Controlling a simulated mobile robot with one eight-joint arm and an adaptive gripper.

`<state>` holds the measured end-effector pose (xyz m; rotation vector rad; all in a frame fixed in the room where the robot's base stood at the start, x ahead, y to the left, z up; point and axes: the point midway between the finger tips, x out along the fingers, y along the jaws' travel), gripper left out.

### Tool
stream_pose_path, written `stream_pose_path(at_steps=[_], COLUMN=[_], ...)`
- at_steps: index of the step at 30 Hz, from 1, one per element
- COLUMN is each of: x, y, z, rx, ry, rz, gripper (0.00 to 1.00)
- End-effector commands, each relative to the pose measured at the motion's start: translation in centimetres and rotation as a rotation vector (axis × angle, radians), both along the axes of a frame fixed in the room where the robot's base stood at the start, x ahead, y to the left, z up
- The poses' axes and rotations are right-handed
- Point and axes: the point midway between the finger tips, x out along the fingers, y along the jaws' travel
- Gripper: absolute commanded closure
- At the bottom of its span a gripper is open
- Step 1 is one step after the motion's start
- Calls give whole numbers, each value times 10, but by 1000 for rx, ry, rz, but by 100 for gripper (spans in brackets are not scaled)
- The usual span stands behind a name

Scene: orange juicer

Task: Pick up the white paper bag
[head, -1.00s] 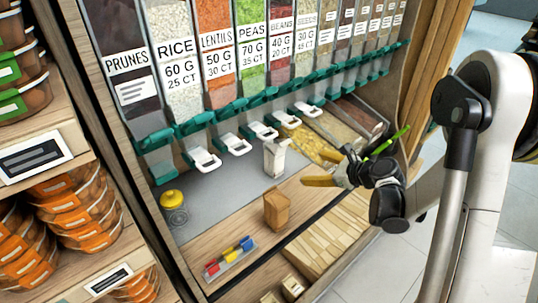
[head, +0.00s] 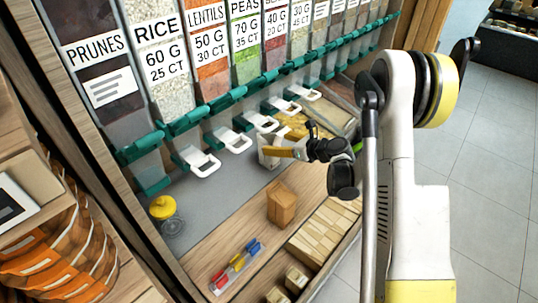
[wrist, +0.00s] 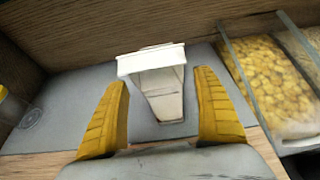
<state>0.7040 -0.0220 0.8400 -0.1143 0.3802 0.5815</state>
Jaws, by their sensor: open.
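The white paper bag (wrist: 163,88) stands upright on the grey counter (wrist: 75,95). In the wrist view it sits between the two yellow fingers of my gripper (wrist: 163,112), slightly beyond their tips at its top. My gripper is open, with a gap visible on each side of the bag. In the head view the bag (head: 267,157) is partly hidden behind my gripper (head: 285,150).
A brown paper bag (head: 281,204) stands in front on the wooden ledge. A yellow-topped scale (head: 162,207) is to the left. White dispenser spouts (head: 234,141) hang above and behind. Bins of yellow food (wrist: 265,75) lie right of the bag.

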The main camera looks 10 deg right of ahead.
Motion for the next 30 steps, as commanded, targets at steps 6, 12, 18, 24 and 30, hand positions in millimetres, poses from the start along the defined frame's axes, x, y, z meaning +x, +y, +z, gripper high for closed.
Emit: stream_pose_path(at_steps=[6,12,18,24,30], x=[27,32,32,32,32], y=[17,20,20,20,20], z=[-13,-13,-12,-12,-12], rx=[-1,-1,-1,-1,-1], ry=[1,-1,-1,-1,-1], rz=[1,-1,0,0,0], gripper=[21,21,47,90,90])
